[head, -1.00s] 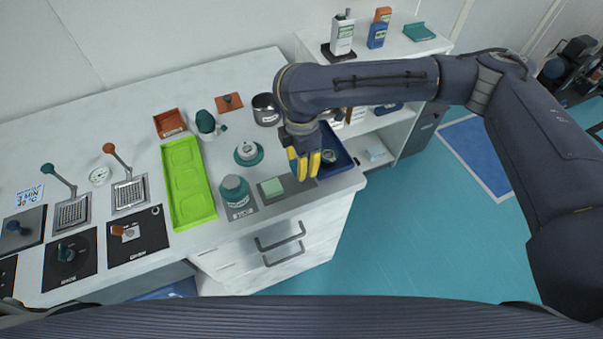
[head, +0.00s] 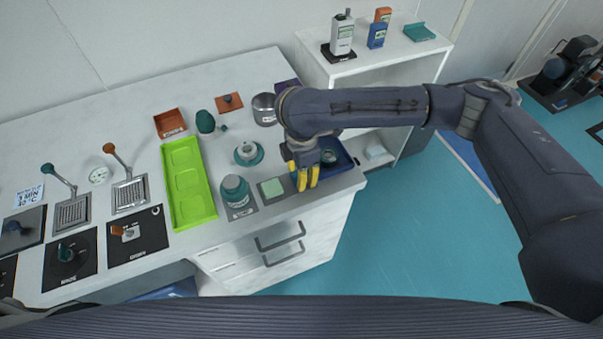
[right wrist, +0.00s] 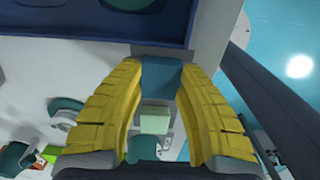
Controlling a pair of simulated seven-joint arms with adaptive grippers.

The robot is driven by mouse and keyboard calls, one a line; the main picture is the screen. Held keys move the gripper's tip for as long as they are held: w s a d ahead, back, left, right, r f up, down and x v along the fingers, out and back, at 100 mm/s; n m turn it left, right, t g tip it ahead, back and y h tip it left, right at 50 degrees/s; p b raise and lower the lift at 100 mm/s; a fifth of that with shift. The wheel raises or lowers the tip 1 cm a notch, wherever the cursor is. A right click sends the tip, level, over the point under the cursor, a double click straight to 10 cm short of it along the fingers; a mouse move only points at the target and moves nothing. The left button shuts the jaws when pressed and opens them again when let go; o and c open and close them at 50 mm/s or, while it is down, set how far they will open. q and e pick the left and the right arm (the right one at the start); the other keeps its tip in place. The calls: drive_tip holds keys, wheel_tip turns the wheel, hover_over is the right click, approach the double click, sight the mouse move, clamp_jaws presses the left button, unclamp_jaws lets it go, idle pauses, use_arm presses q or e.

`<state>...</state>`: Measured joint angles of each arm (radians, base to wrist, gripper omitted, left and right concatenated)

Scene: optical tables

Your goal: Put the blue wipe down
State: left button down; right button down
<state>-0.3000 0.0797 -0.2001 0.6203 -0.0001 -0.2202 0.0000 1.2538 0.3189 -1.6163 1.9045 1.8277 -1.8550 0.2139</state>
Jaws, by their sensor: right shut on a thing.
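My right gripper (head: 308,187) is over the front right of the bench, just right of the pale green wipe (head: 271,187). In the right wrist view its yellow fingers (right wrist: 160,68) are closed on the blue wipe (right wrist: 160,80), which spans the gap between the fingertips. The fingers hide the blue wipe in the head view. The pale green wipe also shows in the right wrist view (right wrist: 155,118), between the fingers. Whether the blue wipe touches the surface below cannot be told. My left gripper is not in view.
A dark blue tray (head: 347,163) lies right behind the gripper, near the bench's right edge. A teal bottle (head: 235,190) stands left of the green wipe. A lime green tray (head: 203,209) lies further left. The bench's front edge is close to the gripper.

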drive_tip(key=shift+f, duration=0.1)
drive_tip(key=c, duration=1)
unclamp_jaws()
wheel_tip(320, 180, up, 12)
drive_tip(key=shift+r, duration=0.15)
